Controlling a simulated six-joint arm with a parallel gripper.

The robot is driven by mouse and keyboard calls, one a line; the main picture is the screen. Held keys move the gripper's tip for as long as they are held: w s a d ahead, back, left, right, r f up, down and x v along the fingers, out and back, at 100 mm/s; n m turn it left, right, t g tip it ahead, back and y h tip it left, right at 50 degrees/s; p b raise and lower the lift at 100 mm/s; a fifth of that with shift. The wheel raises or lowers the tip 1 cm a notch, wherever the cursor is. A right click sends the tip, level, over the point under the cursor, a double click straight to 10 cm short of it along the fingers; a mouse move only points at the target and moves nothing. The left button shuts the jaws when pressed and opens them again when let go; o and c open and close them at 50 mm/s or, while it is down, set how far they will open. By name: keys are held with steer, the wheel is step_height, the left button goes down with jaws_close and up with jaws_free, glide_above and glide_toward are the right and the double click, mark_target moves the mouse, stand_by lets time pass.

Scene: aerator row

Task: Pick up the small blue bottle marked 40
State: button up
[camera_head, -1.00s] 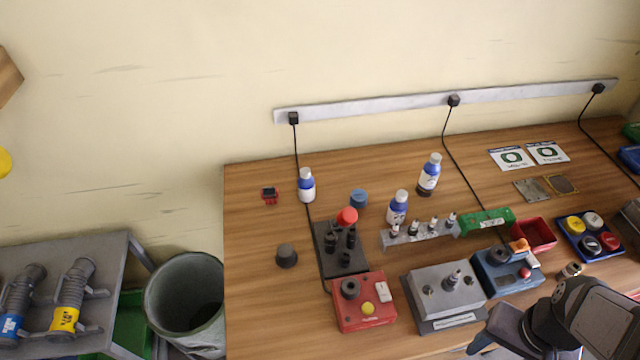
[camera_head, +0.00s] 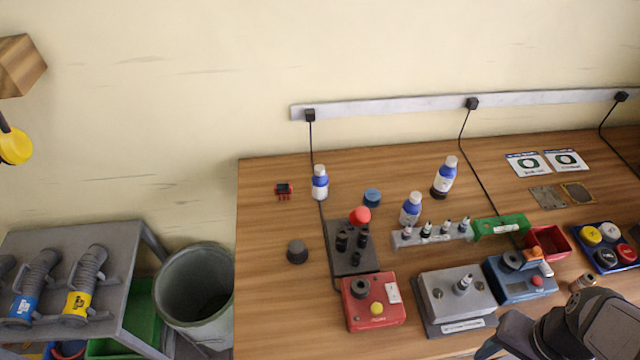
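Three small bottles with white caps and blue on their bodies stand upright on the wooden bench. One bottle (camera_head: 320,184) is at the back left, another bottle (camera_head: 411,209) stands behind the grey rack, and a third bottle (camera_head: 444,178) with a dark base is farther back. Their markings are too small to read, so I cannot tell which one bears 40. My gripper (camera_head: 490,345) is at the bottom right edge, partly cut off, in front of the bench devices and well apart from all the bottles. Whether its fingers are open or shut does not show.
A grey rack (camera_head: 433,235) with several small vials stands before the middle bottle. A black stand (camera_head: 351,252) with a red knob, a red box (camera_head: 374,303), a grey device (camera_head: 457,296) and a blue device (camera_head: 519,277) fill the front. The bench's back left is fairly clear.

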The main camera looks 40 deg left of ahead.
steer(key=shift+c, duration=1.4)
